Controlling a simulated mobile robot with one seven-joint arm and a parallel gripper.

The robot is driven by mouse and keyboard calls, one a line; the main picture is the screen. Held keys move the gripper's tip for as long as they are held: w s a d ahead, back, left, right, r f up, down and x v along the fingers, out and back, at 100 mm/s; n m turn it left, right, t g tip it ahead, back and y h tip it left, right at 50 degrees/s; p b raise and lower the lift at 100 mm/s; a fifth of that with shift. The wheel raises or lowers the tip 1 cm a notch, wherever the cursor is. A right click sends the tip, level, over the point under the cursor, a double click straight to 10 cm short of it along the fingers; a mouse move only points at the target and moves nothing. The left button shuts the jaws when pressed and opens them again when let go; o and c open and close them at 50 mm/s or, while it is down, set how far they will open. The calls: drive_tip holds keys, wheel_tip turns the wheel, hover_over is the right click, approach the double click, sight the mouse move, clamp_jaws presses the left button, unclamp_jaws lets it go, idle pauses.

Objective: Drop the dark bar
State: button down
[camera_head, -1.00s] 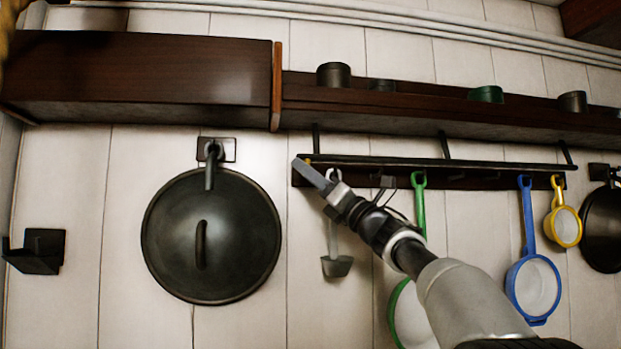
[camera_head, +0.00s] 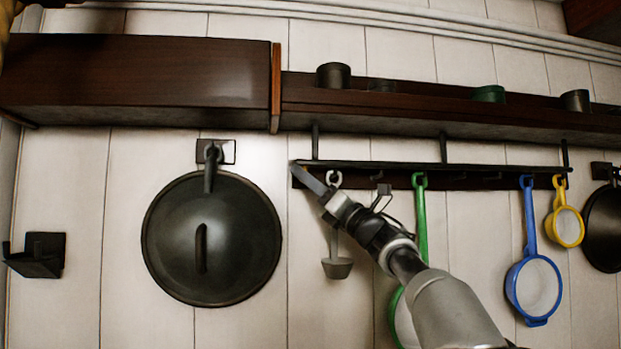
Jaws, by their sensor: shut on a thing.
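The dark bar (camera_head: 400,164) is a long thin rod running nearly level under the right-hand shelf, just in front of the wall. Its left end meets the fingertips of my gripper (camera_head: 299,168), which comes up from the lower right and is shut on that end. The bar passes by the lower ends of several dark brackets (camera_head: 443,148) that hang from the shelf. I cannot tell whether it rests in them or only lies in front of them.
Behind and below the bar is a dark hook rail (camera_head: 480,181). A green-handled strainer (camera_head: 421,215), a blue one (camera_head: 533,285), a yellow one (camera_head: 566,225) and a small grey ladle (camera_head: 337,268) hang there. A large dark lid (camera_head: 211,238) hangs left. Small pots (camera_head: 333,76) stand on the shelf (camera_head: 420,112).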

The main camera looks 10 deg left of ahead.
drive_tip(key=c, duration=1.6)
unclamp_jaws()
drive_tip(key=shift+s+r+m+t, duration=0.2)
drive_tip(key=shift+r+m+t, duration=0.1)
drive_tip(key=shift+r, duration=0.7)
drive_tip(key=shift+o, duration=0.7)
drive_tip(key=shift+w+a+f, duration=0.55)
drive_tip(key=shift+w+a, duration=0.05)
drive_tip(key=shift+a, duration=0.2)
drive_tip(key=shift+d, duration=0.2)
drive_tip(key=shift+d+f, duration=0.1)
drive_tip(key=shift+f, duration=0.1)
drive_tip(key=shift+w+f, duration=0.1)
drive_tip(key=shift+d+f+h+b, duration=0.3)
drive_tip(key=shift+d+f+b, duration=0.1)
drive_tip(key=shift+b, duration=0.15)
drive_tip(key=b+v, duration=0.4)
drive_tip(key=v, duration=1.2)
drive_tip(key=shift+s+b, duration=0.25)
drive_tip(key=shift+b, duration=0.15)
